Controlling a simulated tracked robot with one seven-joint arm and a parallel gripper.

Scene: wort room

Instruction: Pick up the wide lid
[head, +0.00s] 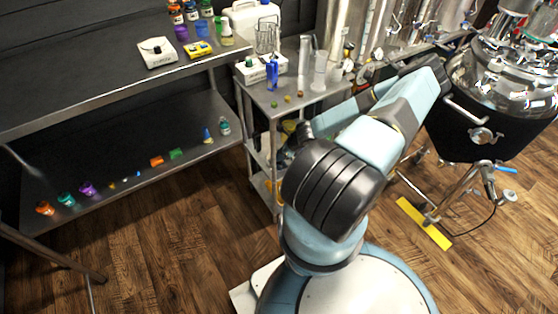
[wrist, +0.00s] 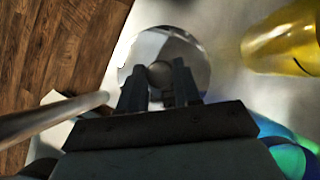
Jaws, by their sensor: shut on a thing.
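The wide lid (wrist: 190,50) shows in the wrist view as a shiny round metal disc with a round knob (wrist: 160,72) at its middle. My gripper (wrist: 160,92) has its two dark fingers at the knob and is shut on it. The near part of the lid is hidden behind the fingers. A pale surface lies around the lid; I cannot tell whether the lid touches it. In the head view my arm hides the gripper and the lid, by the lower part of the steel cart.
A yellow see-through vessel (wrist: 285,42) lies close right of the lid, with blue and green round things (wrist: 290,158) below it. A metal post (wrist: 50,120) stands close on the left. The steel cart (head: 262,102) has glassware on top. A large kettle (head: 490,120) stands right.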

